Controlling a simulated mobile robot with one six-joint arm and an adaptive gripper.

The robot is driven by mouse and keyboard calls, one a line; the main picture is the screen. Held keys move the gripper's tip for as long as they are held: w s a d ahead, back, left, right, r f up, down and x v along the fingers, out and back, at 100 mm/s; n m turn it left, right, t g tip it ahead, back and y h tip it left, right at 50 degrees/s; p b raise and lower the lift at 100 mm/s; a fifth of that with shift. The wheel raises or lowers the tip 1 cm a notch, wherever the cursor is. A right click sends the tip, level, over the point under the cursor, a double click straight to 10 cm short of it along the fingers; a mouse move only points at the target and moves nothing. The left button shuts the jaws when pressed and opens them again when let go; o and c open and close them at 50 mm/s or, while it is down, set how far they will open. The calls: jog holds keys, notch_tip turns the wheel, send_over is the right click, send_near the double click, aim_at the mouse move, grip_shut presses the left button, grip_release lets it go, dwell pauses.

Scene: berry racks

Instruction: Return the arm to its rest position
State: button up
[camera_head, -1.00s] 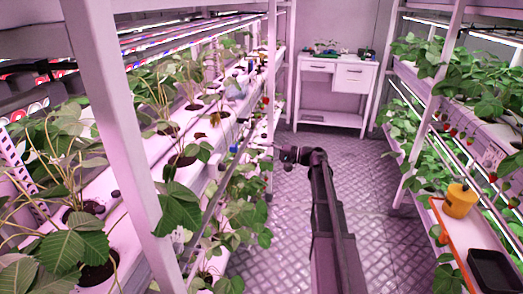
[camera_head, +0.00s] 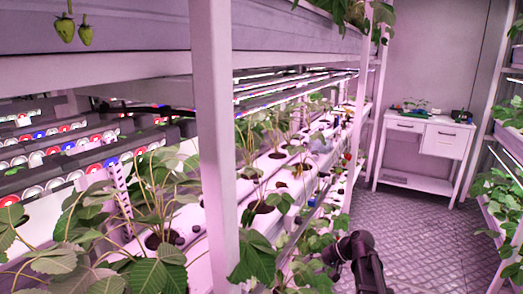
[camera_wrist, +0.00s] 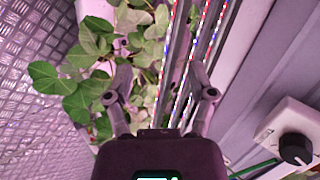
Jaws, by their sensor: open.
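My arm (camera_head: 360,262) shows at the bottom of the head view, reaching up from the lower edge beside the left rack. Its far end is close to the leaves there, and the jaws are not clear in that view. In the wrist view my gripper (camera_wrist: 160,92) is open, with its two fingers apart and nothing between them. Strawberry leaves (camera_wrist: 65,88) and a strip of coloured lights lie beyond the fingers. I cannot tell whether any leaf touches a finger.
The left rack's white post (camera_head: 214,130) and planted gutters (camera_head: 262,172) stand close to my arm. Green berries (camera_head: 75,31) hang at upper left. A black knob (camera_wrist: 296,149) shows in the wrist view. The patterned floor (camera_head: 410,235) is clear toward the white desk (camera_head: 425,140).

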jog(key=s+f+n+g+h, duration=0.1)
jog(key=s+f+h, duration=0.2)
jog(key=s+h, duration=0.35)
jog(key=s+f+n+g+h, duration=0.2)
jog(key=s+f+h, duration=0.1)
jog(key=s, duration=0.6)
notch_tip(320, 180, up, 15)
jog(key=p, duration=1.5)
jog(key=shift+w, duration=0.4)
